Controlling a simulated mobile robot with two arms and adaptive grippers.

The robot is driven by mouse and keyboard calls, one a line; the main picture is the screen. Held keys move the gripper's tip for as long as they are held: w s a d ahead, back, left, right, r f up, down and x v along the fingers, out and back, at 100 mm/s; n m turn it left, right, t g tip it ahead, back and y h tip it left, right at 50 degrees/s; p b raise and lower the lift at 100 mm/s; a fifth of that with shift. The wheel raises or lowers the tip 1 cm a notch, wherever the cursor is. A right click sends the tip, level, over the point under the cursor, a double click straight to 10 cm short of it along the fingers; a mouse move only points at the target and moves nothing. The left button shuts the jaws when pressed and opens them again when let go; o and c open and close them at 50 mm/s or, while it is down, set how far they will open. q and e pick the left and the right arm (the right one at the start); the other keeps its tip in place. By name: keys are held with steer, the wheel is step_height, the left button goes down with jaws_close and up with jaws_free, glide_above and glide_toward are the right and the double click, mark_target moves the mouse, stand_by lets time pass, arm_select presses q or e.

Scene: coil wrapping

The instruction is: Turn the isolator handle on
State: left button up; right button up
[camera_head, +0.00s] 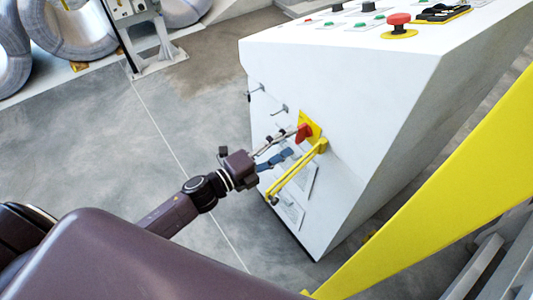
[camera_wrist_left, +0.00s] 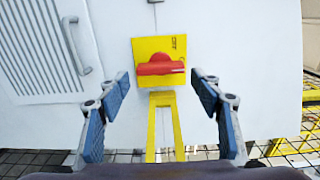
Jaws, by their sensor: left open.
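The isolator handle (camera_head: 304,132) is red and sits on a yellow plate (camera_head: 311,121) on the side of a white cabinet (camera_head: 345,65). In the left wrist view the red handle (camera_wrist_left: 160,66) lies roughly level across its yellow plate (camera_wrist_left: 175,45), which bears a partly readable marking at its upper right. My left gripper (camera_head: 287,142) is at the handle in the head view. In the left wrist view its blue-padded fingers (camera_wrist_left: 160,92) stand open, one to each side of the handle, with gaps between. My right gripper is not in view.
A yellow bracket (camera_head: 298,168) juts from the cabinet just below the handle; it also shows in the left wrist view (camera_wrist_left: 153,125). A red mushroom button (camera_head: 398,23) is on the cabinet top. A yellow rail (camera_head: 440,195) crosses at right. Wire coils (camera_head: 70,25) stand far left; floor between is clear.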

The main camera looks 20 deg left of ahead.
arm_select(q)
steer(key=v, duration=0.8)
stand_by(0.4)
steer(key=a+f+n+g+y, duration=0.1)
steer(key=a+f+n+y, duration=0.25)
steer(key=f, duration=0.55)
steer(key=a+f+n+y, duration=0.2)
steer(key=a+f+n, duration=0.25)
steer(key=f, duration=0.45)
steer(key=s+a+f+n+g+y, duration=0.1)
steer(key=s+f+n+g+y, duration=0.2)
steer(key=f, duration=0.5)
steer(key=s+a+f+n+g, duration=0.1)
steer(key=s+a+f+n, duration=0.15)
steer(key=s+f, duration=0.4)
steer(key=s+d+f+n+g, duration=0.2)
steer(key=s+f, duration=0.4)
steer(key=s, duration=0.4)
steer(key=s+d+f+n+g+y, duration=0.1)
steer(key=s+f+n+g, duration=0.3)
steer(key=s+f, duration=0.3)
steer(key=s+d+f+n+g, duration=0.2)
steer(key=s+f, duration=0.4)
steer(key=s, duration=0.6)
steer(key=shift+s+d+f+n+g, duration=0.3)
steer(key=shift+n+g, duration=0.15)
steer(key=shift+g, duration=0.05)
steer(key=shift+w+y, duration=0.1)
steer(key=shift+y, duration=0.15)
